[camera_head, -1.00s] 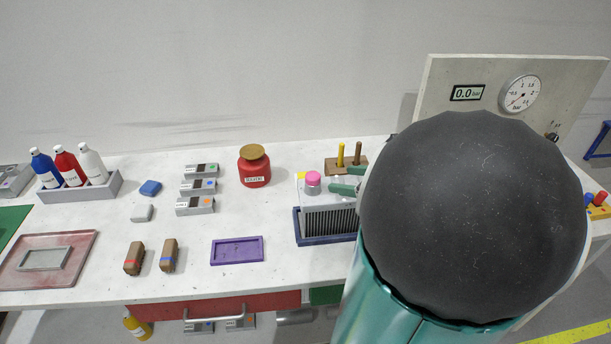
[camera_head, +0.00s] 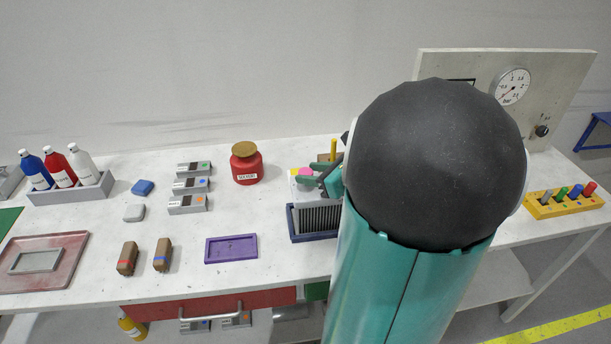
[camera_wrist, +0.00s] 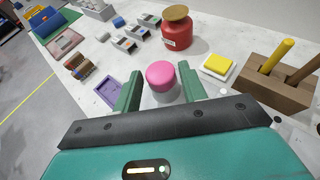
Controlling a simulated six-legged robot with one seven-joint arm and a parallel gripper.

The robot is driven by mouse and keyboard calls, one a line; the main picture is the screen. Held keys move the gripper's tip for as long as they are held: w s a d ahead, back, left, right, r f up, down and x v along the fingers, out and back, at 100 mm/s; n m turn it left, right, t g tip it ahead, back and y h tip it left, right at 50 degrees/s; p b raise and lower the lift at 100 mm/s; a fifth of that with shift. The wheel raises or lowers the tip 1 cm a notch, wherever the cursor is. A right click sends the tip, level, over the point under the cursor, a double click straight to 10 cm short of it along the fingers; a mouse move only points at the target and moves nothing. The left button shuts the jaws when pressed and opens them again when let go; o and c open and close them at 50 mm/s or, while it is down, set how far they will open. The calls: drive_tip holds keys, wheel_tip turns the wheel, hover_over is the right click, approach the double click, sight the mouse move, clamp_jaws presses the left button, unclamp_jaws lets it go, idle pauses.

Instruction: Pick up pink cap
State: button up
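The pink cap (camera_wrist: 160,74) is a rounded pink knob on top of a short grey cylinder (camera_wrist: 166,96), seen in the wrist view between my gripper's fingers. My gripper (camera_wrist: 160,88) is open, with one green finger on each side of the cap and a gap visible to each. In the head view the cap (camera_head: 306,172) shows only in part, above the dark finned block (camera_head: 318,220), with the green fingers (camera_head: 318,181) around it. My arm hides what lies to the right of it there.
A red jar (camera_wrist: 176,32) with a brown lid stands behind the cap.

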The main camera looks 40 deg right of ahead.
drive_tip(key=c, duration=0.6)
drive_tip(key=shift+r, duration=0.1)
